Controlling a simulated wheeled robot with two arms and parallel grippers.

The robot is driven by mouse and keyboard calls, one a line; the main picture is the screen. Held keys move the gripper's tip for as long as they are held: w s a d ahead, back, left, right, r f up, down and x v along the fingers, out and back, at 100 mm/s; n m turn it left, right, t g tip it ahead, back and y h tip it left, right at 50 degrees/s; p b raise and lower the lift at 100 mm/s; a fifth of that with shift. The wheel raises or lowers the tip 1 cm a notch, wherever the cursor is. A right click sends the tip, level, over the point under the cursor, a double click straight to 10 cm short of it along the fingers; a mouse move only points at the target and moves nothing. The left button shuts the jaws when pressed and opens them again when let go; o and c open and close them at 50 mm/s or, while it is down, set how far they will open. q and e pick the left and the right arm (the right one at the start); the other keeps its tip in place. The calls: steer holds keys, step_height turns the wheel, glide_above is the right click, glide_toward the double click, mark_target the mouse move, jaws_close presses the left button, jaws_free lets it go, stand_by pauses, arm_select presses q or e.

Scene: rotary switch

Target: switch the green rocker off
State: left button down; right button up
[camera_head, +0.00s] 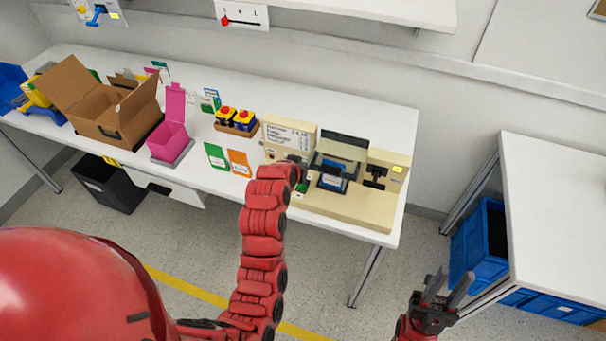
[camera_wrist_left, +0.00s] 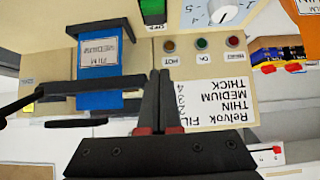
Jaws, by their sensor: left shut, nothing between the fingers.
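The green rocker (camera_wrist_left: 152,11) sits on the beige machine (camera_head: 345,207). In the left wrist view it is at the top edge, partly cut off, and its on or off position cannot be told. In the head view a small green patch (camera_head: 301,187) shows beside my left wrist. My left gripper (camera_wrist_left: 160,74) is shut and empty, over the machine's panel and apart from the rocker in the picture; its fingers are mostly hidden in the head view. My right gripper (camera_head: 453,280) is open and empty, low in front, away from the table.
The panel has a white dial (camera_wrist_left: 224,12), indicator lamps (camera_wrist_left: 202,44) and a printed label (camera_wrist_left: 212,103). A blue film packet (camera_wrist_left: 98,60) and black lever (camera_head: 376,176) are nearby. Green and orange cards (camera_head: 239,162), a pink box (camera_head: 170,135) and a cardboard box (camera_head: 118,110) stand left.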

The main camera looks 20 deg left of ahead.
arm_select(q)
steer(key=w+r+b+v, duration=0.1)
steer(key=b+v, duration=0.1)
steer(key=v, duration=0.4)
steer(key=shift+s+r, duration=0.2)
steer(key=shift+r, duration=0.05)
stand_by(0.3)
